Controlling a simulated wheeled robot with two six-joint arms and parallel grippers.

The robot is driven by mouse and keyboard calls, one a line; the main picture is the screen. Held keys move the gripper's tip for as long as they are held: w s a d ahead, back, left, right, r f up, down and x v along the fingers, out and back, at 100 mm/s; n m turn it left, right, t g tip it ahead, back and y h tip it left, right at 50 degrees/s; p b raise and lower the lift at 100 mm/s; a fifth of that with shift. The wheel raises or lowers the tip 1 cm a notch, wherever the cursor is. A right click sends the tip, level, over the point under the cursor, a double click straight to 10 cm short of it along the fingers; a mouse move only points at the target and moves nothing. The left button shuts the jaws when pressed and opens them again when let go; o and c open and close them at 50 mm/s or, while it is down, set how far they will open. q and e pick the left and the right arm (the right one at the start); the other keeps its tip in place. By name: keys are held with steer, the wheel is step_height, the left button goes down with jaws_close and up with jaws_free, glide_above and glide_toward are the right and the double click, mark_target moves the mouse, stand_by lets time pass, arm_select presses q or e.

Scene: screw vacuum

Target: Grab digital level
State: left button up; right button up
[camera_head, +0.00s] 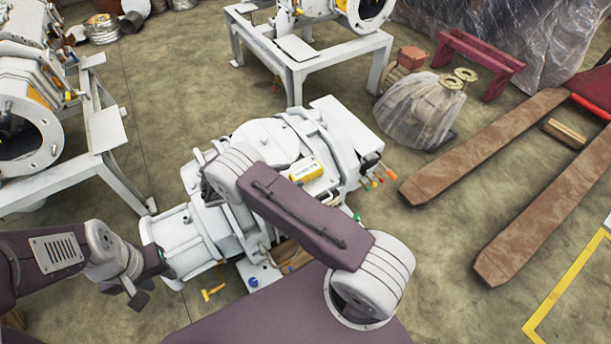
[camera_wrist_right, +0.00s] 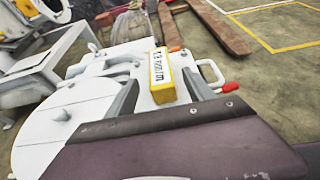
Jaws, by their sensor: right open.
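The digital level (camera_head: 306,170), a small yellow and white box, lies on top of the white vacuum pump (camera_head: 270,140). In the right wrist view the digital level (camera_wrist_right: 161,72) shows between the two fingers of my right gripper (camera_wrist_right: 160,82), with visible gaps on both sides. The right gripper is open; I cannot tell how far the level is beyond the fingertips. In the head view my right arm covers this gripper. My left gripper (camera_head: 150,278) is at the lower left beside the pump's round end; its opening is unclear.
Colored knobs (camera_head: 378,180) stick out at the pump's right side. A yellow valve handle (camera_head: 213,292) is at its front. Other pumps on white stands are at the left and back. A pallet jack (camera_head: 490,140) and a plastic-wrapped object (camera_head: 415,110) stand at the right.

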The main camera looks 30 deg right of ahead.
mark_target(300, 174)
steer(key=b+x, duration=0.1)
steer(key=x, duration=0.6)
steer(key=shift+s+d+f, duration=0.1)
steer(key=shift+d, duration=0.05)
jaws_close()
